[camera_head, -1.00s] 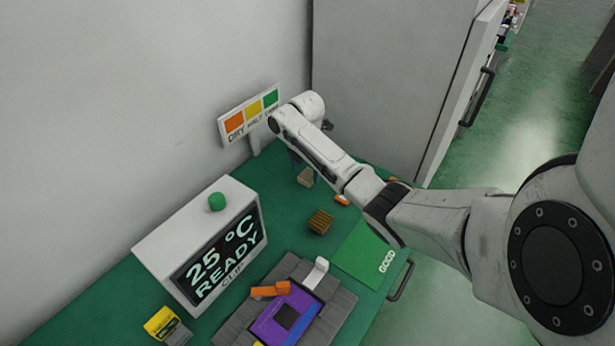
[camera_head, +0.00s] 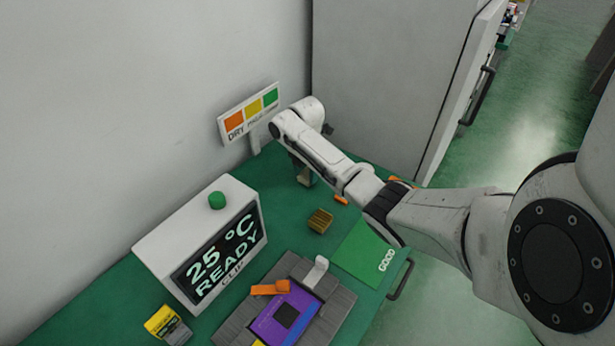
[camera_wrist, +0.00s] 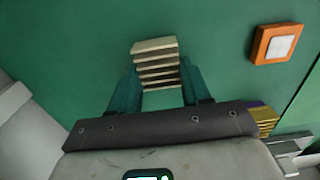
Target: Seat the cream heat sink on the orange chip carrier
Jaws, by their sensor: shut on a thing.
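The cream heat sink (camera_wrist: 156,58), a finned block, sits between the two teal fingers of my gripper (camera_wrist: 158,78), which is shut on it. In the head view my gripper (camera_head: 303,172) points down at the back of the green table, and the heat sink is mostly hidden there. I cannot tell whether it is clear of the table. A square orange piece with a pale centre, which looks like the chip carrier (camera_wrist: 263,44), lies to the upper right in the wrist view. In the head view the carrier (camera_head: 341,199) shows small, below my arm.
A brass finned block (camera_head: 320,221) stands nearer the front. A grey fixture (camera_head: 341,312) holds a purple board with an orange lever (camera_head: 270,288) and a white lever (camera_head: 316,270). A white display box (camera_head: 200,240) stands left; a green GOOD mat (camera_head: 366,252) lies right.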

